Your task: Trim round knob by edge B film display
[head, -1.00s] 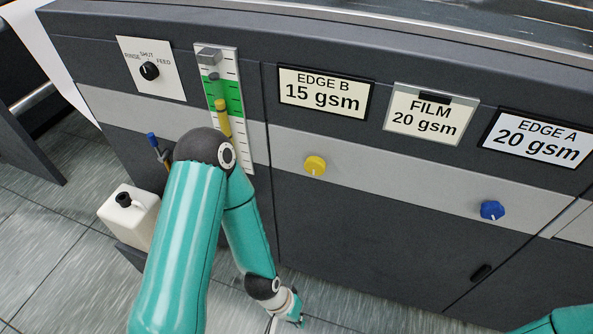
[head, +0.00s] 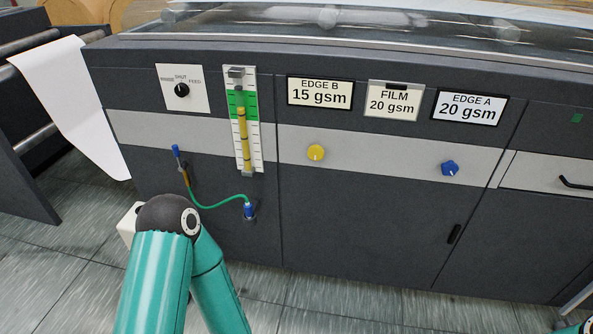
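The round yellow knob (head: 316,152) sits on the grey band of the machine front, below the display reading "EDGE B 15 gsm" (head: 320,93). A white mark shows on its face. The "FILM 20 gsm" display (head: 393,100) is to the right, with a dark tab at its top edge. The "EDGE A 20 gsm" display (head: 469,107) is further right. A lobed blue knob (head: 450,168) sits below and between those two. My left arm rises at the lower left, away from the yellow knob; its gripper is out of frame. Only a sliver of my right arm shows at the bottom right corner.
A selector dial (head: 182,90) marked RINSE, SHUT, FEED is at upper left. Beside it stands a gauge (head: 243,120) with a yellow column. A green hose (head: 215,205) hangs below, near a white container (head: 128,225). The front around the yellow knob is clear.

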